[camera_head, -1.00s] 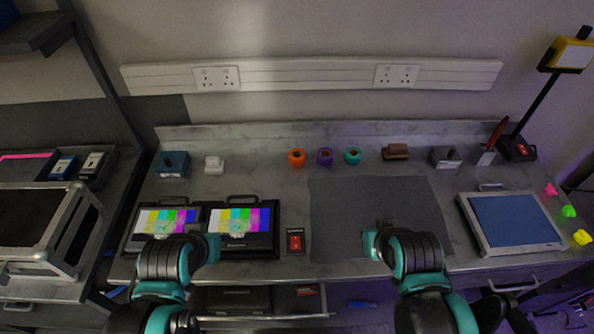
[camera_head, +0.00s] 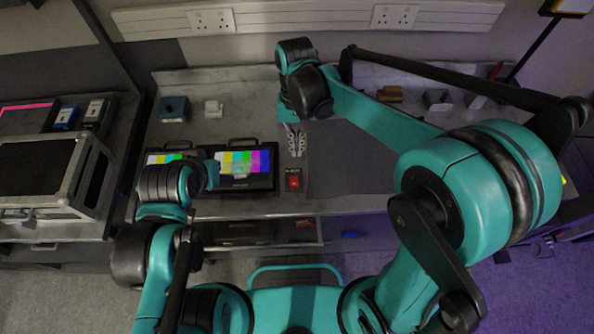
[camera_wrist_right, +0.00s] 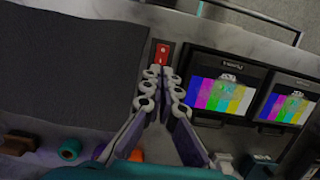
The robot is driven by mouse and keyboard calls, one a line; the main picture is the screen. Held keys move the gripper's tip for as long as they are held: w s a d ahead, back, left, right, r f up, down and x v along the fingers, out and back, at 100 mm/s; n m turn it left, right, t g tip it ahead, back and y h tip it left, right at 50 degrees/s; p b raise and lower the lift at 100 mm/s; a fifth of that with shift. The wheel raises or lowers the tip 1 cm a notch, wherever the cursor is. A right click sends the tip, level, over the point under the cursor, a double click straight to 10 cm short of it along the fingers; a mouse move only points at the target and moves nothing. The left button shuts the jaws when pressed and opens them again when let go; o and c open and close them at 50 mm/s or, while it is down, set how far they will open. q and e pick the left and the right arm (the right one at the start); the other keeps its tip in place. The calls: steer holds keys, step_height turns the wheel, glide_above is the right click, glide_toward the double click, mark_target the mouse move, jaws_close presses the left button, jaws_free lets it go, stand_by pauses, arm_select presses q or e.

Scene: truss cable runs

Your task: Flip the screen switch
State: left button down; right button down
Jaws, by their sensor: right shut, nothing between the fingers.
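The switch (camera_head: 293,183) is a red rocker on a small dark plate, on the bench between the right-hand screen and the dark mat. It also shows in the right wrist view (camera_wrist_right: 162,53). Two screens stand to its left, a left one (camera_head: 163,158) and a right one (camera_head: 243,163), both lit with colour bars. My right gripper (camera_head: 299,153) is shut and empty, just behind the switch in the head view. In the wrist view its fingertips (camera_wrist_right: 162,72) are close to the switch; I cannot tell whether they touch. My left gripper's fingers are hidden behind its wrist.
The dark mat (camera_head: 345,160) lies to the right of the switch, partly behind my right arm. In the wrist view, a teal ring (camera_wrist_right: 70,149) lies beyond the mat.

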mark_target(297, 187)
steer(key=b+x, duration=0.4)
steer(key=x, duration=1)
